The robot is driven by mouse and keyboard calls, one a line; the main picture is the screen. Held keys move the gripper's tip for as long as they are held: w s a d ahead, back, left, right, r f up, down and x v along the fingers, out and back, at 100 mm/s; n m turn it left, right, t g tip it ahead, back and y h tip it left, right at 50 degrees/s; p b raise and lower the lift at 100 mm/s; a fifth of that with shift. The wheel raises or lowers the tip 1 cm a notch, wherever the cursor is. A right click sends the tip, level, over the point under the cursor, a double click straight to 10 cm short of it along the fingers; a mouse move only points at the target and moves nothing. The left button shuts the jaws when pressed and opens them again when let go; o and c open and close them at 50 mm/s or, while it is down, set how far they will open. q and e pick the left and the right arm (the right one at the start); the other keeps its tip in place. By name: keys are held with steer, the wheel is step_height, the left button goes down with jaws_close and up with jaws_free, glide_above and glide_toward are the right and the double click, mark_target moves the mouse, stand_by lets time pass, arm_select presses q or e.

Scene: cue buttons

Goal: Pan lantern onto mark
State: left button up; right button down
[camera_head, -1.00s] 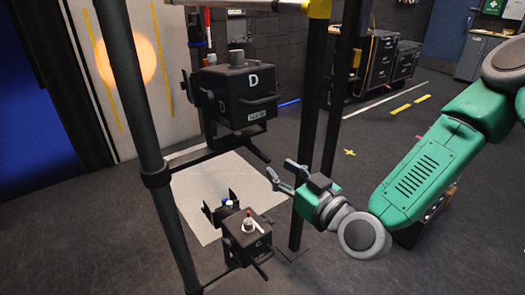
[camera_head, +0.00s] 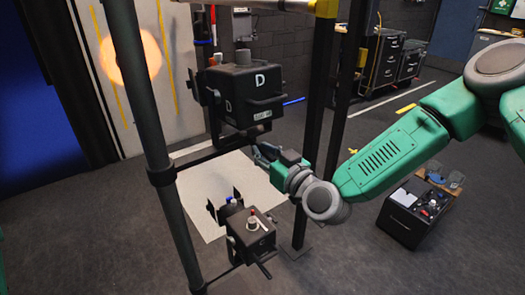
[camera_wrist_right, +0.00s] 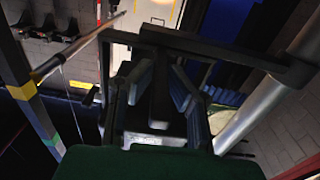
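A black lantern marked D (camera_head: 245,92) hangs on the rig, with a bar handle (camera_head: 262,128) at its lower right. An orange-white light spot (camera_head: 130,55) shows on the pale wall panel at upper left, partly behind a pole. I cannot make out a separate mark. My right gripper (camera_head: 266,152) is just below that handle. In the right wrist view, its two fingers (camera_wrist_right: 161,88) are spread, with a dark bar (camera_wrist_right: 158,100) between them; contact is unclear. My left gripper is not in view.
A second, smaller-looking black lantern (camera_head: 248,235) is mounted lower. A dark upright pole (camera_head: 150,130) stands at left, and black posts (camera_head: 318,100) stand behind my gripper. A pale sheet (camera_head: 215,178) lies on the floor. A black box with items (camera_head: 405,225) stands at right.

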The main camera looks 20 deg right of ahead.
steer(key=shift+d, duration=0.15)
stand_by(0.4)
steer(key=c, duration=1.6)
jaws_free()
steer(key=shift+w, duration=0.1)
steer(key=shift+o, duration=0.2)
steer(key=shift+d, duration=0.1)
steer(key=v, duration=1.2)
steer(key=shift+w+d, duration=0.1)
steer(key=shift+f, duration=0.1)
